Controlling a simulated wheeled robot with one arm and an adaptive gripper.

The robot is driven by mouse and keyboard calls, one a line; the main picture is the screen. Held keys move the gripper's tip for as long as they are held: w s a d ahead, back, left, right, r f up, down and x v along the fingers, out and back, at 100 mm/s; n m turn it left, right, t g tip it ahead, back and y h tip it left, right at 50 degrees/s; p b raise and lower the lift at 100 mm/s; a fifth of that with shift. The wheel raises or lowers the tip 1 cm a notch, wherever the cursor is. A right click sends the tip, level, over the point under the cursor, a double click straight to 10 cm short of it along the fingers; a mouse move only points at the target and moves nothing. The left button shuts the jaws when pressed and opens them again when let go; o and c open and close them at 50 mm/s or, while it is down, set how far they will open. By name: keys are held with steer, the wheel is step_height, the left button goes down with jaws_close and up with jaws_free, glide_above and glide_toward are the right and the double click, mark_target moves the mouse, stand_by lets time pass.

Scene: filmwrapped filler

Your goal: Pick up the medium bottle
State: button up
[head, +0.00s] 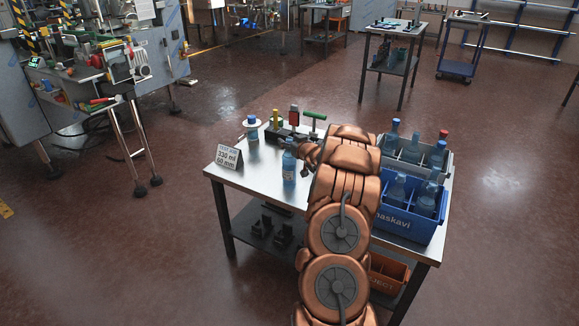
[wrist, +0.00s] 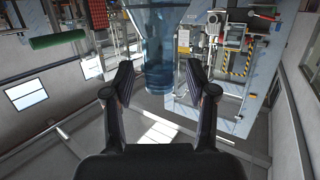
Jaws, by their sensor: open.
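A translucent blue bottle (head: 289,168) with a blue cap stands upright on the near left part of the metal table (head: 262,180); I take it as the medium bottle. My gripper (head: 303,154) is beside it on its right, partly hidden by my copper-coloured arm. In the wrist view the same bottle (wrist: 158,50) shows between the two fingers of my gripper (wrist: 158,78), with a visible gap on each side. The fingers are open. I cannot tell how deep the bottle sits between them. A smaller bottle (head: 252,130) stands farther back on the table.
A sign (head: 229,157) reading 330 ml, 60 mm stands at the left edge. A blue crate (head: 403,221) and a grey crate (head: 447,160) with several bottles stand at the right. Tools, including a green-handled one (head: 313,116), stand at the back. An orange bin (head: 386,275) sits below.

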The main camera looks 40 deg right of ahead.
steer(key=shift+w+d, duration=0.1)
steer(key=shift+w, duration=0.1)
jaws_close()
stand_by(0.4)
steer(key=shift+f, duration=0.1)
